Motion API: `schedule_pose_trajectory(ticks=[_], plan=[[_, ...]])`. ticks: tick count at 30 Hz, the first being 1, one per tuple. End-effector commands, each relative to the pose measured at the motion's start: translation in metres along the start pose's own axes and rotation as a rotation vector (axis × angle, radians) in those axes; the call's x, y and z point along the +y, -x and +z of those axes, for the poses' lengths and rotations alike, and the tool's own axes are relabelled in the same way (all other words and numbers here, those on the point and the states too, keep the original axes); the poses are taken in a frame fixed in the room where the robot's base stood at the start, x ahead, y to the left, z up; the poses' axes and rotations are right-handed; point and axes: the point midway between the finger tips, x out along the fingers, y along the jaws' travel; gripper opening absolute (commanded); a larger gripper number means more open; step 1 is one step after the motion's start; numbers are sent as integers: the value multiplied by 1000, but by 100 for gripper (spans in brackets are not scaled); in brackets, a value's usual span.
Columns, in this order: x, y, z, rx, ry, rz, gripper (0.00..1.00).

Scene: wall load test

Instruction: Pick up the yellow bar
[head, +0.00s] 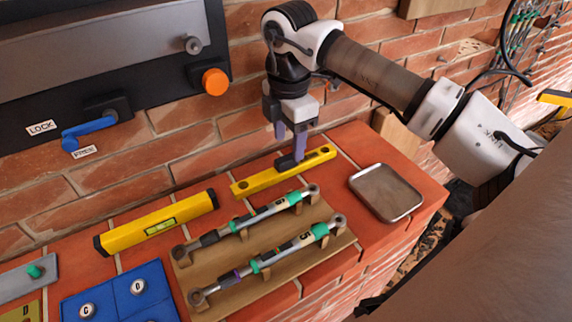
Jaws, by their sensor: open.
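The yellow bar (257,184) lies flat on the brick ledge near the wall. It has a round dark hole towards each end and a dark raised grip (287,162) in its middle. My gripper (290,147) points down over the middle of the bar, its two purple fingers apart and empty. The right finger overlaps the dark grip in the picture; I cannot tell whether it touches. A second yellow piece, a spirit level (190,209) with a green vial, lies to the left.
A wooden rack (228,296) holding two torque wrenches stands just in front of the bar. A grey metal tray (386,192) lies to the right. A blue mat (109,294) is at the lower left. The brick wall (175,150) rises close behind, with an orange knob (215,82) and blue lever (89,131).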

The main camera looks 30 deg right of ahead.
Motion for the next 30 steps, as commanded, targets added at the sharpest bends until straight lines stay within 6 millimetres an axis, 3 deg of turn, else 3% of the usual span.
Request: schedule_pose_trajectory(ticks=[8, 15, 24, 30], plan=[[1, -21, 0, 3, 3, -1, 53], [4, -56, 1, 3, 2, 0, 53], [4, -63, 2, -1, 1, 1, 53], [4, -62, 2, 0, 2, 1, 28]])
